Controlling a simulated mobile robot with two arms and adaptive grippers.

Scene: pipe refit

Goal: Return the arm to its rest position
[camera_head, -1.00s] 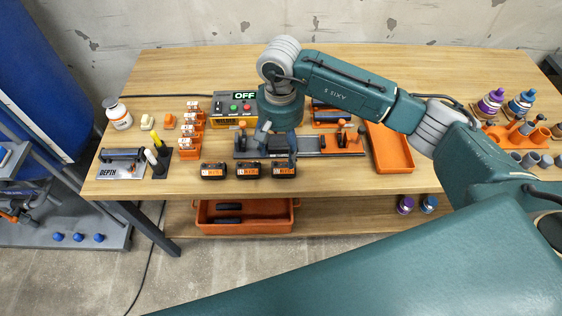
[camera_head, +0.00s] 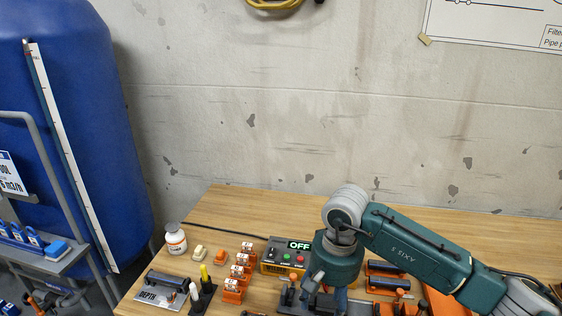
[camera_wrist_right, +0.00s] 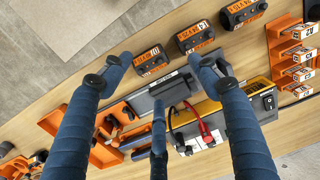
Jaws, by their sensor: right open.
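My right arm (camera_head: 415,252), green with a grey joint, reaches in from the right over the bench in the head view. Its gripper (camera_head: 325,298) hangs down just in front of the control box (camera_head: 287,257) that reads OFF; its lower end is near the picture's bottom edge. In the right wrist view the blue fingers of the right gripper (camera_wrist_right: 160,78) are spread apart with nothing held between them. They are above a dark fixture (camera_wrist_right: 172,86) and next to a labelled black block (camera_wrist_right: 150,58). My left gripper is not in view.
The wooden bench (camera_head: 240,206) has clear room at the back. An orange rack (camera_head: 233,291), a white bottle (camera_head: 175,238) and a DEPTH gauge plate (camera_head: 158,296) stand left of the gripper. A blue tank (camera_head: 90,120) stands at the left, before the wall.

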